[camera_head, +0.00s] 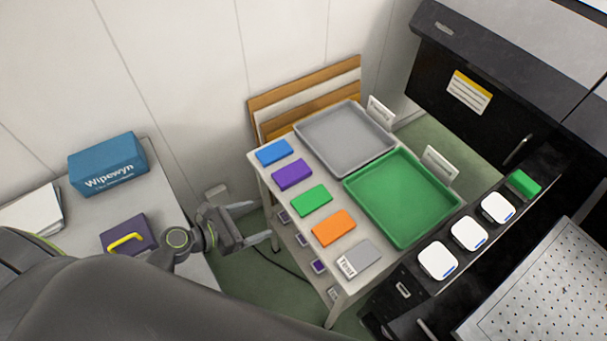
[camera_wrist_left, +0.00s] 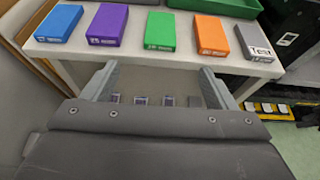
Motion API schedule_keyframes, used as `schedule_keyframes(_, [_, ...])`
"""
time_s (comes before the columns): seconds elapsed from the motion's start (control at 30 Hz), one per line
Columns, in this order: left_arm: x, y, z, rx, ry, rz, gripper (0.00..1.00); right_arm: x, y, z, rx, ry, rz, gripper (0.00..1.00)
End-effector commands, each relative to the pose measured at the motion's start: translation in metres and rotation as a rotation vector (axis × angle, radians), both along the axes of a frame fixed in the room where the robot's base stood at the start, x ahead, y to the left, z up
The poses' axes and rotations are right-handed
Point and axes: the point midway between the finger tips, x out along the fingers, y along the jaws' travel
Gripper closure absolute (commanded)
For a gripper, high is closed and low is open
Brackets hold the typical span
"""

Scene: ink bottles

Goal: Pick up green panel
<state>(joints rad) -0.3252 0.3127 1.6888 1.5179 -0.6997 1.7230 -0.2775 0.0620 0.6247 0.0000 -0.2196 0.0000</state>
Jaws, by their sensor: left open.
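The green panel (camera_head: 312,200) lies flat on the white table, between a purple panel (camera_head: 292,174) and an orange panel (camera_head: 334,227). In the left wrist view the green panel (camera_wrist_left: 160,30) sits beyond the table's front edge, roughly centred between my fingers. My left gripper (camera_head: 262,221) is open and empty, to the left of the table and short of its front edge. Both of its fingers show in the left wrist view (camera_wrist_left: 158,68), with the gap between them empty. My right gripper is in neither view.
A blue panel (camera_head: 274,152) and a grey labelled panel (camera_head: 359,257) complete the row. Behind it are a grey tray (camera_head: 306,125) and a green tray (camera_head: 449,208). A smaller green block (camera_head: 525,184) and white-topped pieces (camera_head: 438,261) stand on the black machine at right.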

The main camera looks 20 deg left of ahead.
Motion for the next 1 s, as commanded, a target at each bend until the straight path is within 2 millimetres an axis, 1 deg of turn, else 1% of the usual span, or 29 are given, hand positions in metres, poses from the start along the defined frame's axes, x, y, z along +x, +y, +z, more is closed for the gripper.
schedule_keyframes(0.07, [0.000, -0.001, -0.002, -0.001, 0.002, 0.001, 0.20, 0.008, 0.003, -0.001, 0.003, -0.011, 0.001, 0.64])
schedule_keyframes(0.13, [0.005, -0.005, -0.004, -0.003, 0.001, 0.001, 0.20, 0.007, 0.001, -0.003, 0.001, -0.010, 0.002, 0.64])
schedule_keyframes(0.17, [0.008, -0.007, -0.006, -0.004, 0.001, 0.002, 0.20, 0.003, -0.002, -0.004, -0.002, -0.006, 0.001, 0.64])
schedule_keyframes(0.33, [0.034, -0.027, -0.021, -0.004, -0.002, 0.001, 0.20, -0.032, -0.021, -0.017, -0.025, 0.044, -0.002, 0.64])
schedule_keyframes(0.4, [0.045, -0.036, -0.028, -0.003, -0.003, 0.000, 0.20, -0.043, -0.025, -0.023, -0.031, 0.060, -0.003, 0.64])
schedule_keyframes(0.47, [0.054, -0.044, -0.033, -0.004, -0.001, 0.000, 0.20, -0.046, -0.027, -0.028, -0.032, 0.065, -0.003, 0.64])
schedule_keyframes(0.57, [0.069, -0.055, -0.041, -0.003, -0.002, 0.000, 0.20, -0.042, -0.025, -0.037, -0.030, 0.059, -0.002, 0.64])
schedule_keyframes(0.7, [0.083, -0.066, -0.047, -0.002, 0.000, -0.001, 0.20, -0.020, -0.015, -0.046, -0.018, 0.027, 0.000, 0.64])
schedule_keyframes(0.8, [0.087, -0.069, -0.049, 0.001, 0.001, 0.000, 0.20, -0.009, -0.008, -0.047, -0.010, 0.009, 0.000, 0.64])
schedule_keyframes(0.9, [0.091, -0.072, -0.050, 0.000, 0.000, 0.000, 0.20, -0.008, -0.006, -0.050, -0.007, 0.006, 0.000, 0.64])
schedule_keyframes(1.0, [0.099, -0.077, -0.056, -0.002, 0.000, -0.001, 0.20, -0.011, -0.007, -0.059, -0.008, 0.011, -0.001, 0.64])
